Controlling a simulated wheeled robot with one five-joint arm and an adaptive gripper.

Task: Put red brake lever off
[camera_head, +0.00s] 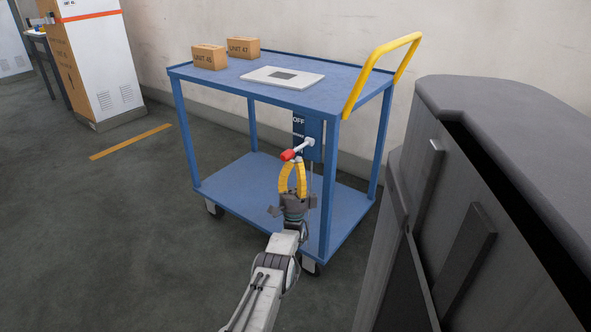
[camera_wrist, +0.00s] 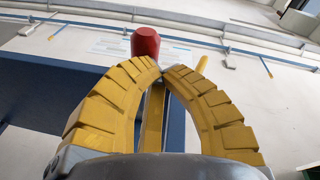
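The red brake lever (camera_head: 288,155) sits on a blue panel (camera_head: 314,130) on the blue cart, near the front right leg. Its grey arm slopes down left from the pivot to the red knob. "OFF" is printed at the top of the panel; lower lettering is too small to read. My gripper (camera_head: 298,163) is just below the lever with its yellow fingers pointing up.
A dark grey bulky unit (camera_head: 500,100) stands close on the right. The floor at left is clear.

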